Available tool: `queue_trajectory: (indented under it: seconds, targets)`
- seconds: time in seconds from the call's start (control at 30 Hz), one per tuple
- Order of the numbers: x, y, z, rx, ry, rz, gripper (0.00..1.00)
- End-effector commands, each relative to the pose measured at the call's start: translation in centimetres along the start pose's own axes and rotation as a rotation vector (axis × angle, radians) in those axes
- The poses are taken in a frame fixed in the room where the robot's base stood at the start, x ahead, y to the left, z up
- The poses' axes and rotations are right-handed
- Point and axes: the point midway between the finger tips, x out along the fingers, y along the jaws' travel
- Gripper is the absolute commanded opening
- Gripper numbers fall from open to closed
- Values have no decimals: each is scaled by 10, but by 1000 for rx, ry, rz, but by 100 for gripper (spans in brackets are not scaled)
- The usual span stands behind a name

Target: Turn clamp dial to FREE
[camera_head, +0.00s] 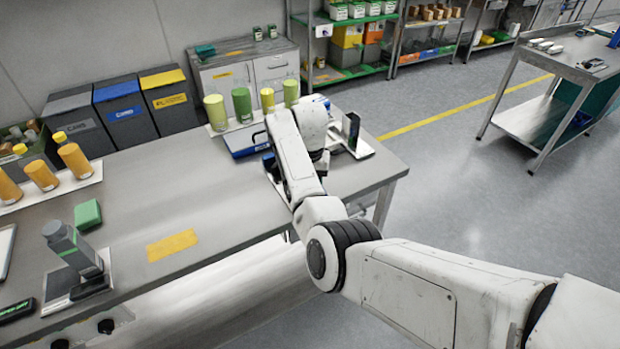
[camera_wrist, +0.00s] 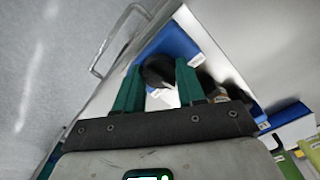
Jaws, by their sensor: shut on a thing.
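In the wrist view the dark round clamp dial (camera_wrist: 158,70) sits on a blue and white machine (camera_wrist: 176,40). My gripper (camera_wrist: 158,64) has its two green fingers on either side of the dial, shut on it. A small white label with marks too small to read lies beside the dial. In the head view the machine's blue edge (camera_head: 243,152) shows at the far end of the bench, and my arm hides the dial and my gripper there. Which position the dial points to cannot be told.
A bent metal handle (camera_wrist: 112,40) stands left of the dial. Several green and yellow cylinders (camera_head: 242,105) stand behind the machine. On the bench (camera_head: 215,200) are a green block (camera_head: 88,213), a yellow patch (camera_head: 172,245) and a grey device (camera_head: 70,245). The bench middle is clear.

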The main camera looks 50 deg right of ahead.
Motion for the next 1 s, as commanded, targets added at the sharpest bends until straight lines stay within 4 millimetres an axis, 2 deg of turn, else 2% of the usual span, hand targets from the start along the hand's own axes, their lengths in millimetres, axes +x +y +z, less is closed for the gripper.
queue_trajectory:
  seconds: [0.5, 0.73, 1.0]
  targets:
    - [-3, 0, -1, -449, 3, -1, 9]
    - [-2, -1, -1, -573, 5, -1, 9]
    - [-2, -1, -1, -639, 5, 0, 9]
